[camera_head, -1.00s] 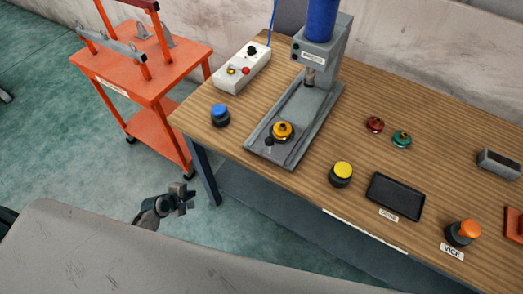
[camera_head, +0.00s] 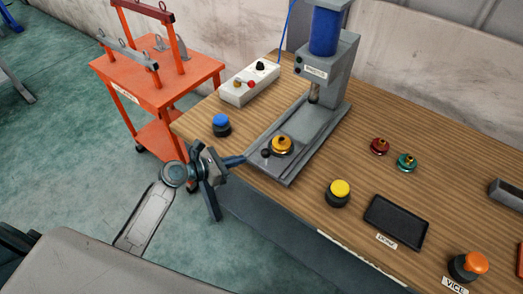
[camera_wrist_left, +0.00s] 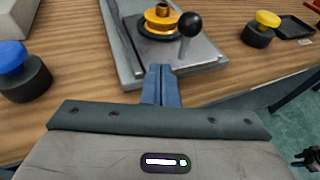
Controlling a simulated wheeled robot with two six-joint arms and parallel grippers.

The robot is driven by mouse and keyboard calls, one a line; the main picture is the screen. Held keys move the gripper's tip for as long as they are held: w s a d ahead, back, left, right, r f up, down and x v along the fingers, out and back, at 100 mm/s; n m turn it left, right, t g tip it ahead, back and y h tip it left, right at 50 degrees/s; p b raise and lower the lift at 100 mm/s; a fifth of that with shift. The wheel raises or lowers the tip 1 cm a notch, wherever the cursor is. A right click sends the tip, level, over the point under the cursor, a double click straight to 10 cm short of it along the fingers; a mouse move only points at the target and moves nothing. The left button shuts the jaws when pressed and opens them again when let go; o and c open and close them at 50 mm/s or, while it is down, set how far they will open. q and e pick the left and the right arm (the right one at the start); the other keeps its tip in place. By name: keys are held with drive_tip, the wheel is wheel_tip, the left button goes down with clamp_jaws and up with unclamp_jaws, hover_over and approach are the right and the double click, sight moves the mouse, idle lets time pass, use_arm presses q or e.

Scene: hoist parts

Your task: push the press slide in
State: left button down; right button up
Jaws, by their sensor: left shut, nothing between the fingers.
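The press (camera_head: 325,62) stands at the back of the bench, with a blue cylinder on top of a grey frame. Its slide (camera_head: 286,162) is at the front end of the grey base rail, near the bench's front edge. A brass-yellow part (camera_head: 281,145) sits on the slide, and a black ball knob (camera_head: 266,153) stands at its front. In the left wrist view the knob (camera_wrist_left: 190,24) and yellow part (camera_wrist_left: 161,19) are just beyond my fingers. My left gripper (camera_head: 240,160) is shut and empty, its tips at the front of the slide; I cannot tell whether they touch.
A blue button (camera_head: 221,125) stands left of the press and a yellow button (camera_head: 338,193) right of it. A dark tray (camera_head: 396,222), red and green parts and an orange button (camera_head: 467,266) lie farther right. A control box (camera_head: 249,82) is behind. An orange cart (camera_head: 158,75) stands left.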

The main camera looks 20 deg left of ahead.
sight(279, 134)
use_arm(q)
drive_tip(key=x, duration=0.3)
drive_tip(key=p+x, duration=0.1)
drive_tip(key=x, duration=0.1)
drive_tip(key=r+p+x, duration=0.1)
drive_tip(key=x, duration=0.2)
drive_tip(key=shift+w+d, duration=0.3)
drive_tip(key=shift+w, duration=0.1)
drive_tip(key=shift+f, duration=0.1)
drive_tip(key=shift+w+d, duration=0.2)
drive_tip(key=shift+w, duration=0.25)
drive_tip(key=w+d, duration=0.1)
drive_tip(key=w, duration=0.1)
drive_tip(key=w+d, duration=0.1)
drive_tip(key=w, duration=0.2)
drive_tip(key=w+d, duration=0.1)
drive_tip(key=w, duration=0.2)
drive_tip(key=shift+w+b, duration=0.15)
drive_tip(key=shift+b, duration=0.15)
drive_tip(key=w+d+b, duration=0.1)
drive_tip(key=w, duration=0.2)
drive_tip(key=w+d+b, duration=0.1)
drive_tip(key=w, duration=0.2)
drive_tip(key=w+d+b, duration=0.1)
drive_tip(key=w, duration=0.2)
drive_tip(key=shift+w+d, duration=0.2)
